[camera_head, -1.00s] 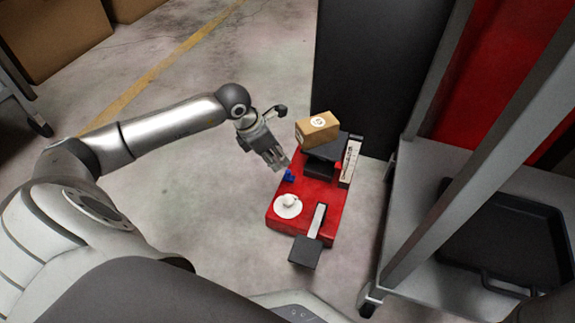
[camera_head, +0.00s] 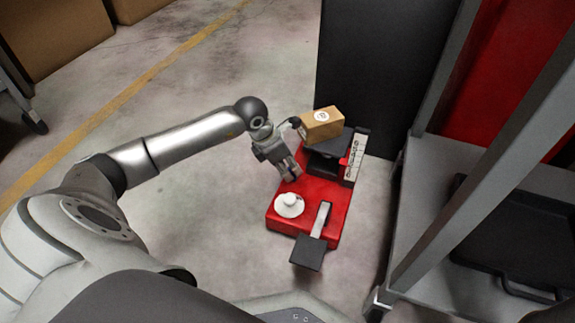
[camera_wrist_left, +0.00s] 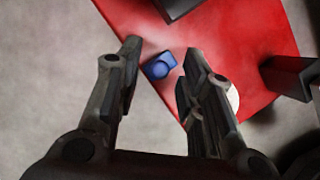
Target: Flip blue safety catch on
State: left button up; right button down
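The blue safety catch (camera_wrist_left: 159,66) sits near the edge of the red machine base (camera_wrist_left: 235,35). In the left wrist view it lies between and just beyond the two fingertips of my left gripper (camera_wrist_left: 162,58). The fingers are apart with nothing between them that I can see held. In the head view my left gripper (camera_head: 290,172) hangs over the left side of the red base (camera_head: 322,193) and hides the blue catch. I cannot tell whether a finger touches the catch. My right gripper is not in view.
A cardboard box (camera_head: 321,123) sits on the machine's black plate, close beside my left wrist. A white round knob (camera_head: 289,204) and a black pedal (camera_head: 307,253) are on the near part. A grey rack (camera_head: 425,190) stands right; open floor lies left.

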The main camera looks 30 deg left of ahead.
pick_arm(q)
grip_shut()
jog(key=d+p, duration=0.1)
jog(key=d, duration=0.2)
jog(key=shift+w+d+r+p, duration=0.15)
jog(key=shift+w+d+p, duration=0.15)
jog(key=shift+w+p, duration=0.1)
jog(key=shift+w+d, duration=0.1)
jog(key=shift+d, duration=0.25)
jog(key=shift+o, duration=0.5)
grip_release()
jog(key=shift+d+f, duration=0.1)
jog(key=shift+f, duration=0.1)
